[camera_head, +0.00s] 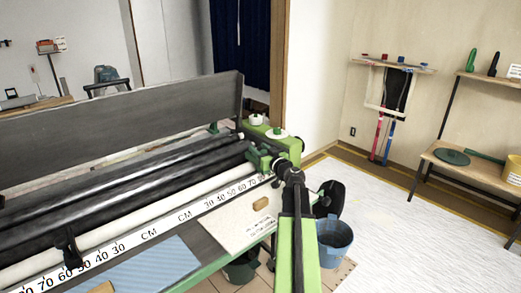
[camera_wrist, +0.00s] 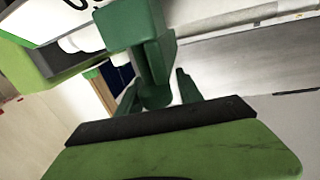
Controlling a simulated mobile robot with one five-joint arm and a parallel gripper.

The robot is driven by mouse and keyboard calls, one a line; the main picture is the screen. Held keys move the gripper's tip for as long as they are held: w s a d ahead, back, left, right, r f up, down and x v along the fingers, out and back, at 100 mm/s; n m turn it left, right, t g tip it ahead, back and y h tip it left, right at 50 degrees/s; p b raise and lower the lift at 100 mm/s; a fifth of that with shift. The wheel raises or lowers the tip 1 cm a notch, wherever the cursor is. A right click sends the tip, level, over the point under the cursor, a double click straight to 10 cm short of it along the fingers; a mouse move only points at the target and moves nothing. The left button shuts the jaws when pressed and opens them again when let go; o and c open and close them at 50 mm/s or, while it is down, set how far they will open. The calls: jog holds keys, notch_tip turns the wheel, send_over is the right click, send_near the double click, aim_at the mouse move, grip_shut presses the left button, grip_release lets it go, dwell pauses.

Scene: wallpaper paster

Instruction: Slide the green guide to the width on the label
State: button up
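The green guide (camera_head: 262,160) sits at the right end of the rollers, just past the 70 of the right-hand scale. In the wrist view its dark green stem (camera_wrist: 156,75) stands between my gripper's two fingers (camera_wrist: 158,88). Whether the fingers press on the stem or only flank it, I cannot tell. In the head view my gripper (camera_head: 280,168) is at the guide, with my green arm behind it. The white ruler strip (camera_head: 130,238) carries centimetre numbers on both sides. A pale sheet (camera_head: 235,222) with small printed text, too small to read, lies in front of it.
A black guide (camera_head: 68,247) stands on the left-hand scale. A tan block (camera_head: 261,203) rests on the pale sheet, and a blue sheet (camera_head: 145,268) lies left of it. A blue bucket (camera_head: 334,240) stands right of my arm. The floor at right is open.

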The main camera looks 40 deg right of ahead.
jog(key=shift+s+d, duration=0.1)
jog(key=shift+d, duration=0.05)
grip_shut()
dwell(0.9)
